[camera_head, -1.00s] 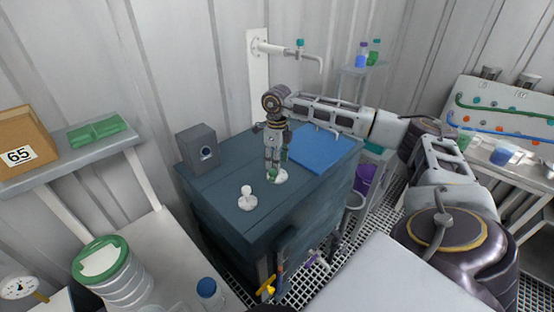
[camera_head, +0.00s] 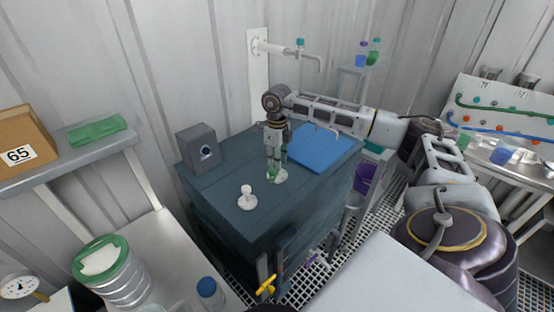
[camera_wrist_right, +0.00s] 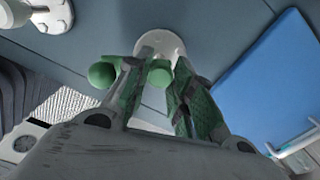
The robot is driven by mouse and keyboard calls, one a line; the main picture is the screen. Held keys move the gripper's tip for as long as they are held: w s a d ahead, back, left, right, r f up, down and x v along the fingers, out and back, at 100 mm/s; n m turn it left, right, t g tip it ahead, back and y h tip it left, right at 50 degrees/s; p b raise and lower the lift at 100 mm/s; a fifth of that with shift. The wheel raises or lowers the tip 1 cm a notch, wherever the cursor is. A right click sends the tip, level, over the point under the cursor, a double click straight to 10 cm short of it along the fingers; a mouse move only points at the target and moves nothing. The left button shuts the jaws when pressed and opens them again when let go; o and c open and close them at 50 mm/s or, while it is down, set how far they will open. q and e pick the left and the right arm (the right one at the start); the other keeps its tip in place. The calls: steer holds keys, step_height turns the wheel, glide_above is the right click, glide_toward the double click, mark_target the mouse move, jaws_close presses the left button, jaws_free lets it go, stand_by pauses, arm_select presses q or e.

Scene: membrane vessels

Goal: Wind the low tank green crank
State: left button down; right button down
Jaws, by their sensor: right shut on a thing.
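The low dark blue-grey tank (camera_head: 240,220) stands in the middle of the head view. The green crank (camera_wrist_right: 159,77) sits on a round white base (camera_wrist_right: 160,42) on the tank top. My right gripper (camera_head: 275,172) reaches down onto it from above. In the wrist view the fingers of my right gripper (camera_wrist_right: 152,95) are shut on the crank, with a green knob (camera_wrist_right: 102,75) showing at the left finger. The fingers hide much of the crank.
A white knobbed fitting (camera_head: 247,198) stands close by on the tank top. A grey box (camera_head: 197,147) is at its back left and a blue panel (camera_head: 322,150) to the right. A yellow-handled valve (camera_head: 266,287) is at the tank's front.

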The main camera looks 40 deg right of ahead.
steer(key=shift+m, duration=0.3)
steer(key=shift+m, duration=2.4)
steer(key=shift+r, duration=0.1)
steer(key=c, duration=1.2)
jaws_free()
steer(key=shift+r, duration=5.95)
steer(key=shift+r, duration=0.1)
